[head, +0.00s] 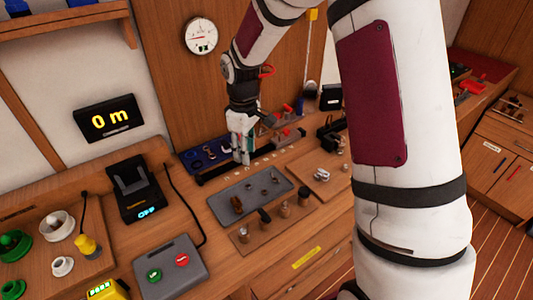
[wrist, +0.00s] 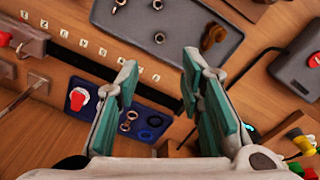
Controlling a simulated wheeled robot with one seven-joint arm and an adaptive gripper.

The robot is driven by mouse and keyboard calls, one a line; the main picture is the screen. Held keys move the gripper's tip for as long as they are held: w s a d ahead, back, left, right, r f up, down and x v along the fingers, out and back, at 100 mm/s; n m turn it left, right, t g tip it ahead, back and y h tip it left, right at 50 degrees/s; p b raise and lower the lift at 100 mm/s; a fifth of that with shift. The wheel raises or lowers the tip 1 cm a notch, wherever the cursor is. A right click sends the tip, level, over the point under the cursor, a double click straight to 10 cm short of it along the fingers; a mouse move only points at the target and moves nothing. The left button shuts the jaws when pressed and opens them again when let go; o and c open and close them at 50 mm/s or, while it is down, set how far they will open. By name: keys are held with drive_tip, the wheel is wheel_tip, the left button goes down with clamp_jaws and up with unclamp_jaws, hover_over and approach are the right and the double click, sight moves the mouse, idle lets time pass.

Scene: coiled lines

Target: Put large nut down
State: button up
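My gripper (head: 243,150) is above the workbench, behind the grey tray (head: 221,210). In the wrist view its two teal-padded fingers (wrist: 159,66) are wide apart, with nothing held between them. Small metal nuts lie on the grey tray, one of them (wrist: 159,38) close beyond the fingertips; I cannot tell which is the large nut. A brown ribbed piece (wrist: 213,37) lies at the tray's end and shows in the head view too (head: 237,205). A blue tray (wrist: 86,128) holds silver and dark rings, partly hidden by the left finger.
A black device (head: 134,187) with a cable and a grey button box (head: 170,272) stand to the left. A labelled strip (wrist: 80,48) runs between the trays. A red-handled part (head: 288,135) is to the right.

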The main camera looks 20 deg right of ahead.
drive_tip(key=s+r+m+t, duration=0.35)
drive_tip(key=s+r, duration=0.85)
drive_tip(key=r, duration=0.5)
drive_tip(key=s+r+m+t, duration=0.1)
drive_tip(key=s+r+m, duration=0.1)
drive_tip(key=s, duration=0.5)
drive_tip(key=s+r+m+t, duration=0.1)
drive_tip(key=s+r+m, duration=0.1)
drive_tip(key=s, duration=0.6)
drive_tip(key=shift+a+r, duration=0.15)
drive_tip(key=shift+r, duration=0.1)
drive_tip(key=shift+m, duration=0.25)
